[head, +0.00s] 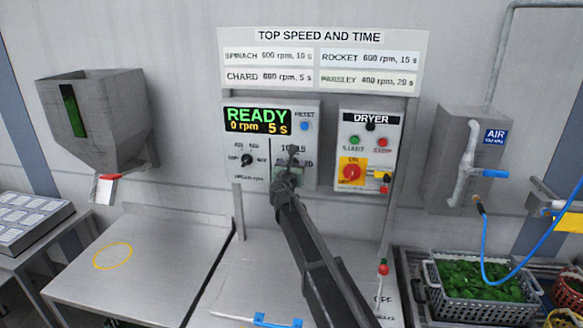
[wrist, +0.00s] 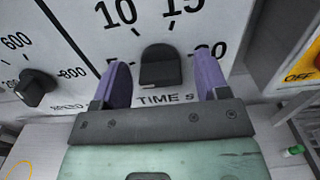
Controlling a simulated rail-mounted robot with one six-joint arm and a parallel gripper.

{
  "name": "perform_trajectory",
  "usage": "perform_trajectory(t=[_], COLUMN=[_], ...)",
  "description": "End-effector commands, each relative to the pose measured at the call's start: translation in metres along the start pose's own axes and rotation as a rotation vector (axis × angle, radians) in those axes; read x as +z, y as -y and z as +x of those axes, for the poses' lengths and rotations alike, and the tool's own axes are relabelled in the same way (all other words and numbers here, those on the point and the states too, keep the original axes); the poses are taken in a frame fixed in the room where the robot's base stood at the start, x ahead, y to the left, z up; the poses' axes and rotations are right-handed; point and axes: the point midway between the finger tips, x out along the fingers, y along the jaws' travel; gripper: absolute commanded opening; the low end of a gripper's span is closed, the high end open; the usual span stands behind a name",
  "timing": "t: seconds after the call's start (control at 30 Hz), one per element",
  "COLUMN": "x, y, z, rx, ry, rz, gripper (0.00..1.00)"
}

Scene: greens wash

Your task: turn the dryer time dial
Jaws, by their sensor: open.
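The time dial (wrist: 160,68) is a black knob in the wrist view, above the label "TIME S" with 10 and 15 over it. Its 5 and 20 marks are partly covered by my fingers. My gripper (wrist: 163,80) is open, with one purple finger on each side of the dial and a visible gap to it on both sides. In the head view my gripper (head: 289,176) is at the panel's lower right and largely hides the dial. The display (head: 257,121) reads READY, 0 rpm, 5 s.
The black speed dial (head: 247,160) is left of my gripper. The dryer box (head: 370,150), with start and stop buttons and a red knob, is to the right. A sign (head: 321,59) above lists chard 600 rpm, 5 s. A steel hopper (head: 95,110) hangs at left.

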Motion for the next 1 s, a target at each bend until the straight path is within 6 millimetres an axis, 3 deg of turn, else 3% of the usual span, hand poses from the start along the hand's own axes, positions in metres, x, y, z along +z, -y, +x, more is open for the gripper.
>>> perform_trajectory(t=[0.07, 0.37, 0.67, 1.0], x=[0.0000, 0.0000, -0.0001, -0.0003], y=[0.0000, 0.0000, 0.0002, 0.0009], z=[-0.0003, -0.0005, -0.0007, -0.0008], rx=[0.000, 0.000, -0.001, -0.001], ry=[0.000, 0.000, 0.000, 0.000], rz=[0.000, 0.000, 0.028, 0.217], gripper=[0.65, 0.19, 0.19, 0.19])
